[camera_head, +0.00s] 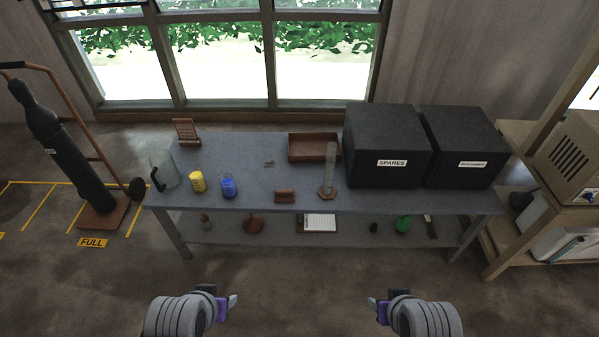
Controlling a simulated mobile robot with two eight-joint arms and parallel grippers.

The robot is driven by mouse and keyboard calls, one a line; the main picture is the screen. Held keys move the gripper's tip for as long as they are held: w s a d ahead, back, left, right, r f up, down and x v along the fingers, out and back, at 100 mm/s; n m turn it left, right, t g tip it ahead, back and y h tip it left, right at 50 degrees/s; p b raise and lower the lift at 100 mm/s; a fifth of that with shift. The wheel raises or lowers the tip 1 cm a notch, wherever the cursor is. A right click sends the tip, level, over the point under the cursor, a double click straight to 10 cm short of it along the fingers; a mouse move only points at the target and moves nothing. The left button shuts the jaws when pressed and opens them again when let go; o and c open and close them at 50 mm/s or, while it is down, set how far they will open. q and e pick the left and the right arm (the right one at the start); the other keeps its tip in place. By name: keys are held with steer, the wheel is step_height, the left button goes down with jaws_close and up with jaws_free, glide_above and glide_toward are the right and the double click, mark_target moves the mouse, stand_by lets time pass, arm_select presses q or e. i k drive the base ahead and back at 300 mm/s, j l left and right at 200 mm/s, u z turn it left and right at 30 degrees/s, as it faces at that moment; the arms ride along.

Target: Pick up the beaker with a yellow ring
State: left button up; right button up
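A small beaker with yellow (198,182) stands upright on the left part of the grey bench, near its front edge. A similar beaker with blue (228,188) stands just to its right, a small gap apart. At this size I cannot tell ring from contents. My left gripper (233,302) is low in front of the bench, well short of the beakers and touching nothing. My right gripper (373,304) is likewise low, to the right, and apart from everything. The finger gaps do not show clearly on either gripper.
A clear jug (165,168) with a dark handle stands left of the yellow beaker. A glass cylinder (329,168), a brown tray (314,147) and a black SPARES box (385,144) stand farther right on the bench (258,165). Floor before the bench is clear.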

mark_target(198, 181)
steer(key=i+j+u, duration=0.3)
steer(key=i+j, duration=0.3)
steer(key=i+j+u, duration=0.3)
steer(key=i+j, duration=0.25)
steer(key=i, duration=0.15)
